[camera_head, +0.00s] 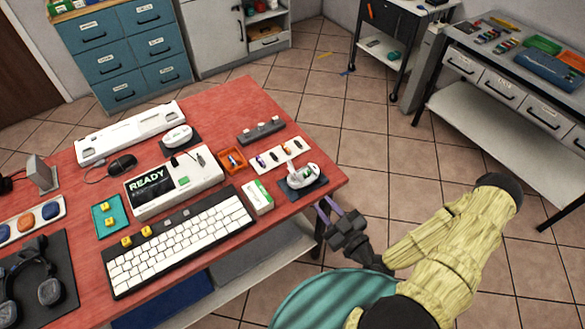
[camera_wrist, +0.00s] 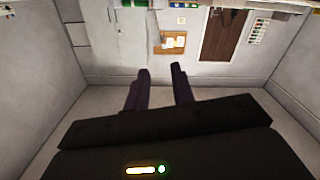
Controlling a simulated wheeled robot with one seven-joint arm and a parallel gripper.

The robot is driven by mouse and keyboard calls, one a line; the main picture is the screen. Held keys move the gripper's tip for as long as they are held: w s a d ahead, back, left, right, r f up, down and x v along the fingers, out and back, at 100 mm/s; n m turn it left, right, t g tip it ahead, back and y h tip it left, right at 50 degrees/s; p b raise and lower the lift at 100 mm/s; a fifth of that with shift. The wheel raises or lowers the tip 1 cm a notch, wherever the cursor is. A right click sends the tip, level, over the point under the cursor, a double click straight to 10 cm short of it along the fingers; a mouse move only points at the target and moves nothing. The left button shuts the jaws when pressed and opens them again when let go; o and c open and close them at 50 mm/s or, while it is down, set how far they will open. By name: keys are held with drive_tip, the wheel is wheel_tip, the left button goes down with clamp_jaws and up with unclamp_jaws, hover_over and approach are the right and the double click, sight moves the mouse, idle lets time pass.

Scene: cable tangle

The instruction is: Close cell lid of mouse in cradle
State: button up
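A white mouse (camera_head: 303,174) with a green spot sits in a dark cradle (camera_head: 313,189) near the right edge of the red table. A small pale piece stands up at its left side and looks like the raised cell lid (camera_head: 291,168); it is too small to be sure. My gripper (camera_head: 326,206) is just off the table's right edge, in front of and to the right of the cradle, touching nothing. In the wrist view my gripper (camera_wrist: 161,72) shows two dark fingers spread apart with nothing between them. The mouse is not in the wrist view.
A white-and-green box (camera_head: 258,197), an orange tray (camera_head: 232,161) and a white strip with small cells (camera_head: 275,156) lie close to the cradle. A console reading READY (camera_head: 160,183) and a keyboard (camera_head: 180,243) are further left. A second white mouse (camera_head: 177,136) lies behind.

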drive_tip(key=b+x, duration=0.1)
drive_tip(key=x, duration=1.5)
drive_tip(key=shift+w+a, duration=0.25)
drive_tip(key=shift+c, duration=0.3)
